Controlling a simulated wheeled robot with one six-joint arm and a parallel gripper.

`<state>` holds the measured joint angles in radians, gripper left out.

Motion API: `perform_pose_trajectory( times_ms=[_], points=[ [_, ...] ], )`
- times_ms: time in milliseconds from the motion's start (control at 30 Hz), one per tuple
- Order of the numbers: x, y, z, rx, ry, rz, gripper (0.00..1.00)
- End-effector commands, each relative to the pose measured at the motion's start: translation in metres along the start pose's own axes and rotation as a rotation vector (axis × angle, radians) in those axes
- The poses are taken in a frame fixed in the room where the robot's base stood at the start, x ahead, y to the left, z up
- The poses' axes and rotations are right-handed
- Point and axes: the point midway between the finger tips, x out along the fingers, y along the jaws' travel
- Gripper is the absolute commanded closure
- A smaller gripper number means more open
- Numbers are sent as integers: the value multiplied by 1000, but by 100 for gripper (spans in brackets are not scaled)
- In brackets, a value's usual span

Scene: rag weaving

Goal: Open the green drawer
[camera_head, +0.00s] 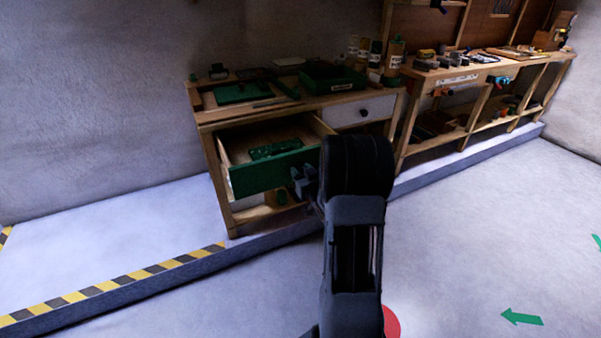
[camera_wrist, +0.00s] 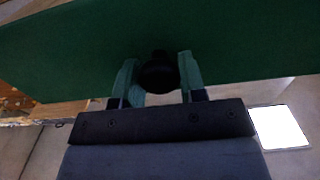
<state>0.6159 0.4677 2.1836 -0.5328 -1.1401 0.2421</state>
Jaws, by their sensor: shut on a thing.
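The green drawer (camera_head: 262,176) is pulled out from the left side of a wooden workbench in the head view, and a green item (camera_head: 275,149) shows inside it. Its green front also fills the upper part of the wrist view (camera_wrist: 90,50). A round dark knob (camera_wrist: 158,76) sits on the front. My gripper (camera_wrist: 158,80) is shut on this knob, with one finger on each side. In the head view my gripper (camera_head: 303,182) is at the right part of the drawer front, and my arm partly hides that area.
The workbench top (camera_head: 220,117) carries a green mat, a green box (camera_head: 332,77) and several bottles. A white drawer (camera_head: 358,111) beside the green one is shut. A raised ledge with a striped edge (camera_head: 120,283) runs below the bench. Floor at the right is clear.

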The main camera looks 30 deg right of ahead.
Motion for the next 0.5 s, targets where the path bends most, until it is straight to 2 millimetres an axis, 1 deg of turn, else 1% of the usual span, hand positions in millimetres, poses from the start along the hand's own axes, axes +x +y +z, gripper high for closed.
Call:
perform_pose_trajectory(
  times_ms=[33, 67, 300, 500],
  points=[
    [0, -1, 1, -2, -2, -2, 100],
    [0, -1, 1, -2, -2, -2, 61],
    [0, 0, 0, -1, -1, -1, 38],
    [0, 0, 0, -1, -1, 0, 38]
  ],
)
